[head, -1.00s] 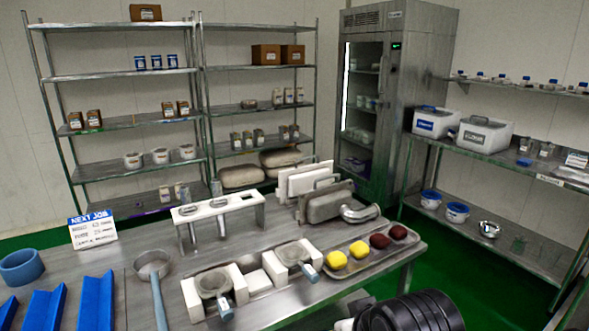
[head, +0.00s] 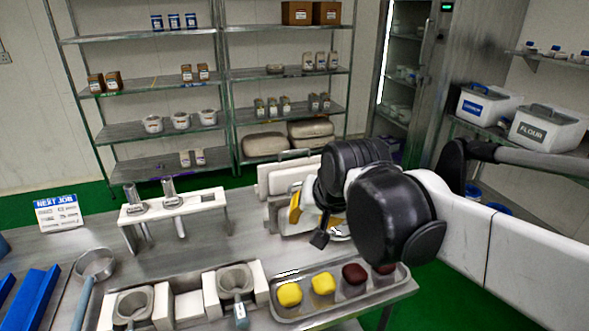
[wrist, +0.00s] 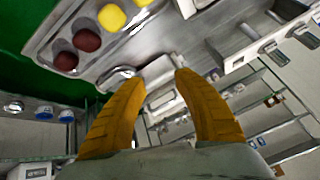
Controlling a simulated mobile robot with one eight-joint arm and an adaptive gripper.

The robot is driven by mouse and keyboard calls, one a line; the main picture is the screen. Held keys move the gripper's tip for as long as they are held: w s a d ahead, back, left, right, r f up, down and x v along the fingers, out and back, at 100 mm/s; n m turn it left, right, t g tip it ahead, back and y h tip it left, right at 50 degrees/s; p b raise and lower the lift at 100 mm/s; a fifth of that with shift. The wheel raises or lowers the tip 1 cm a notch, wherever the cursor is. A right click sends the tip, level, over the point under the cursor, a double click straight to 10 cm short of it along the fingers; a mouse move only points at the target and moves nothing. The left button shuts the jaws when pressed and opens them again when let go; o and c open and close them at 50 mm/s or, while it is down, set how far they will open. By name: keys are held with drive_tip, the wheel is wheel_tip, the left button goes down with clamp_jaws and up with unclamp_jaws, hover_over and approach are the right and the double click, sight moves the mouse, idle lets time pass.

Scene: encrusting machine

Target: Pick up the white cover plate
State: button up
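The white cover plate (head: 268,181) stands on edge on the steel table, toward the back, with a handle along its top. My arm hides much of its right side and the grey metal cover seen earlier in front of it. My gripper (head: 313,218) is just in front of the covers, partly hidden by my own wrist. In the wrist view my gripper (wrist: 161,80) has its two orange fingers spread, with nothing held. A pale plate edge (wrist: 163,103) shows between them, apparently beyond the fingers; I cannot tell which cover it is.
A steel tray (head: 312,309) with yellow and dark red pieces lies in front. White blocks with grey cups (head: 236,281) are left of it. A white stand (head: 172,208) with metal tools is left of the covers. Shelves (head: 165,130) stand behind.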

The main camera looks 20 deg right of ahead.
drive_tip(key=w+d+r+m+p, duration=0.2)
drive_tip(key=w+r+m+p, duration=0.15)
drive_tip(key=w, duration=0.35)
drive_tip(key=w+d+r+m+p, duration=0.15)
drive_tip(key=w+r, duration=0.25)
drive_tip(key=w, duration=0.4)
drive_tip(key=m+p, duration=0.8)
approach(295, 151)
drive_tip(key=b+x, duration=0.1)
drive_tip(key=x, duration=0.3)
drive_tip(key=shift+w+f, duration=0.25)
drive_tip(key=shift+w, duration=0.05)
drive_tip(key=b+x, duration=0.1)
drive_tip(key=x, duration=0.5)
drive_tip(key=shift+d, duration=0.1)
clamp_jaws()
